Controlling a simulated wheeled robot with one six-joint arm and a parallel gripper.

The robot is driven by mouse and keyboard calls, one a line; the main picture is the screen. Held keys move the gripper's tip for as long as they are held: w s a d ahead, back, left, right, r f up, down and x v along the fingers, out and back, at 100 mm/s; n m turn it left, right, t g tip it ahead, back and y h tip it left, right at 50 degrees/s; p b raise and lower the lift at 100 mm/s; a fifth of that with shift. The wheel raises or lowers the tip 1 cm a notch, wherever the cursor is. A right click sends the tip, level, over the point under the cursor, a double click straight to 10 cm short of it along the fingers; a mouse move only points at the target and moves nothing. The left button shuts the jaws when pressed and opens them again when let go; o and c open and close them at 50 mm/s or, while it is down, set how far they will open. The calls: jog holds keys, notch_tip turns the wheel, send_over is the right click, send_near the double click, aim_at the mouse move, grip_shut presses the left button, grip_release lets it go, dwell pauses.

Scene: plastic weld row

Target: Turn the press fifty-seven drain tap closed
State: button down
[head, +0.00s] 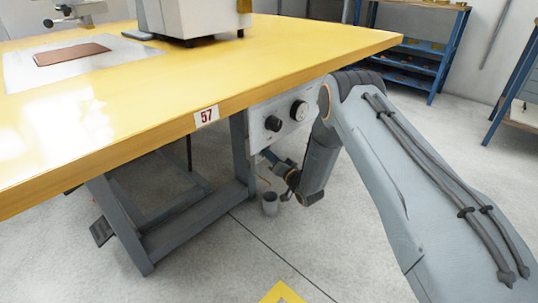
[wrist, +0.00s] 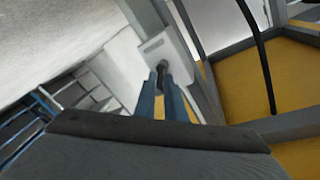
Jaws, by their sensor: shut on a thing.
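The press table (head: 150,105) carries a "57" label (head: 206,116) on its front edge. A grey control box (head: 285,108) with a black knob and a round gauge hangs under it. My gripper (head: 268,155) is below this box. In the wrist view the two blue fingers of my gripper (wrist: 162,76) close around a small dark part in front of a pale box (wrist: 157,48). This part appears to be the drain tap's handle; the fingers hide most of it, and its turn position cannot be told.
A small grey cup (head: 270,206) stands on the floor below my gripper. A grey table leg (head: 240,150) is close on the left. A foot pedal (head: 102,231) is farther left. Blue shelving (head: 420,58) stands behind right, with open floor before it.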

jog(key=shift+r, duration=0.15)
jog(key=n, duration=0.2)
jog(key=n+y+p, duration=0.1)
jog(key=n, duration=0.2)
jog(key=n+y, duration=0.1)
jog(key=n, duration=0.2)
jog(key=shift+s+a+r+t+p, duration=0.15)
jog(key=shift+s+a+t+p, duration=0.15)
jog(key=shift+s+p, duration=0.1)
jog(key=shift+n, duration=0.4)
jog(key=c, duration=2)
grip_release()
jog(key=shift+o, duration=0.9)
jog(key=shift+s, duration=0.1)
jog(key=p+v, duration=0.2)
jog(key=v, duration=0.5)
jog(key=shift+s+d+f+p, duration=0.2)
jog(key=shift+d+f+p, duration=0.05)
jog(key=shift+p, duration=0.05)
